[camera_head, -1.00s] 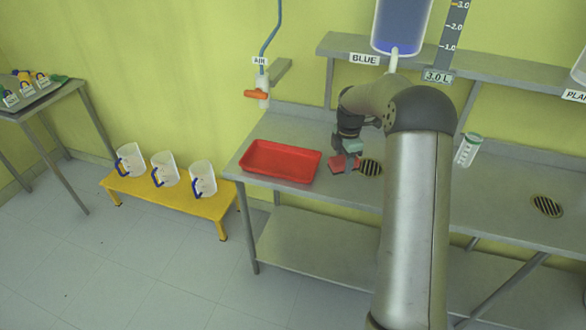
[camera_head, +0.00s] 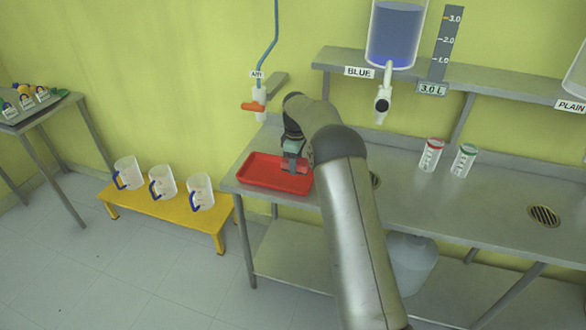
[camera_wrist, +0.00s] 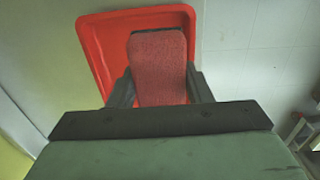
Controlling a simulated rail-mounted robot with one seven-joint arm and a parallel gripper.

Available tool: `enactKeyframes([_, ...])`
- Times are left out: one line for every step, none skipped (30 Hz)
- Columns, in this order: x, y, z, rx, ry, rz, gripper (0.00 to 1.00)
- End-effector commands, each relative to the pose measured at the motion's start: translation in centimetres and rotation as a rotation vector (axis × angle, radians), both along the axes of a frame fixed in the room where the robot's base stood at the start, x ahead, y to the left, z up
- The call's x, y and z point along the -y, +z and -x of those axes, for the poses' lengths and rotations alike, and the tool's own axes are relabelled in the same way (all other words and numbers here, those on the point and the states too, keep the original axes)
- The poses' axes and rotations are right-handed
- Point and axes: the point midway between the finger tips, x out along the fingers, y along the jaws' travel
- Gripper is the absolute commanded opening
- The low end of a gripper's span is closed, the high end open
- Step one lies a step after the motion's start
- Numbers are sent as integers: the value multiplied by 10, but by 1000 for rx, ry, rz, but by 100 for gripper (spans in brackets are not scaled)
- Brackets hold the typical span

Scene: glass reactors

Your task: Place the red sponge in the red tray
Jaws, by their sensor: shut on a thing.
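The red sponge (camera_wrist: 158,68) is between the two fingers of my gripper (camera_wrist: 160,90) in the wrist view, and the fingers are shut on it. In the head view my gripper (camera_head: 292,168) is over the right part of the red tray (camera_head: 248,184), with the sponge (camera_head: 290,168) below it. The tray lies on the left end of the metal bench and also shows behind the sponge in the wrist view (camera_wrist: 98,45). Whether the sponge touches the tray floor, I cannot tell.
Two clear containers with a red lid (camera_head: 431,155) and a green lid (camera_head: 464,160) stand on the metal bench (camera_head: 420,205). A blue tank (camera_head: 394,38) with a tap (camera_head: 383,104) hangs above. An orange-handled air valve (camera_head: 256,106) hangs behind the tray. Jugs stand on a yellow bench (camera_head: 170,213).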

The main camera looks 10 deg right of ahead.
Motion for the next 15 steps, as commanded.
enactKeyframes([0,-9,-8,-2,0,0,15])
enactKeyframes([0,-13,-12,-2,1,0,15])
enactKeyframes([1,-19,-16,-2,1,0,15])
enactKeyframes([1,-23,-19,-2,1,0,15])
enactKeyframes([1,-25,-21,-1,1,-1,15])
enactKeyframes([1,-28,-24,1,1,-1,15])
enactKeyframes([1,-30,-26,1,1,-1,15])
enactKeyframes([1,-31,-27,1,1,-1,15])
enactKeyframes([1,-33,-28,1,1,-1,15])
enactKeyframes([2,-33,-28,-1,1,-1,15])
enactKeyframes([2,-34,-29,-1,1,-1,15])
enactKeyframes([2,-36,-30,1,1,-1,15])
enactKeyframes([2,-38,-31,-1,1,-1,15])
enactKeyframes([2,-40,-32,-2,1,-1,15])
enactKeyframes([2,-43,-35,-1,1,-1,15])
